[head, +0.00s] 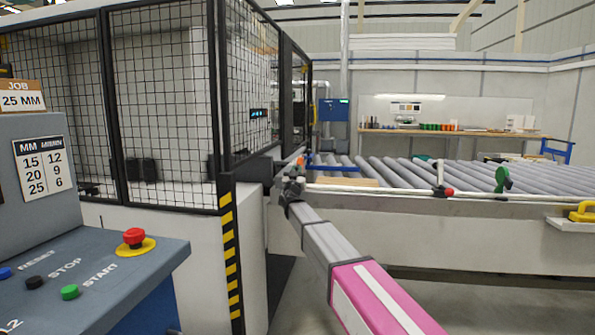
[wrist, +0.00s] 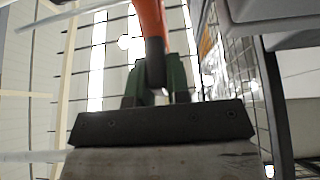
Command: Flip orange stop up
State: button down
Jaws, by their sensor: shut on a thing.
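The orange stop (wrist: 150,22) shows in the wrist view as an orange bar with a dark end. That dark end lies between the two green fingers of my gripper (wrist: 155,88), which are shut on it. In the head view my gripper (head: 292,183) is at the left end of the conveyor rail, beside the fenced machine. A small orange part of the stop (head: 300,161) shows just above it. The stop's pivot is hidden and its tilt is hard to tell from here.
The roller conveyor (head: 425,171) runs right from the machine, with a red-knobbed part (head: 447,191) and a green part (head: 502,178) along its front rail. A mesh fence (head: 165,110) and striped post (head: 230,255) stand close left of my arm. A control panel (head: 75,270) is at lower left.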

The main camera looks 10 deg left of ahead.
jog(key=shift+s+f+t, duration=0.2)
jog(key=shift+f+t, duration=0.1)
jog(key=shift+t, duration=0.1)
dwell(0.4)
jog(key=c, duration=1.1)
grip_release()
jog(key=shift+s, duration=0.1)
jog(key=v, duration=1)
jog(key=shift+s+f, duration=0.2)
jog(key=shift+f, duration=0.2)
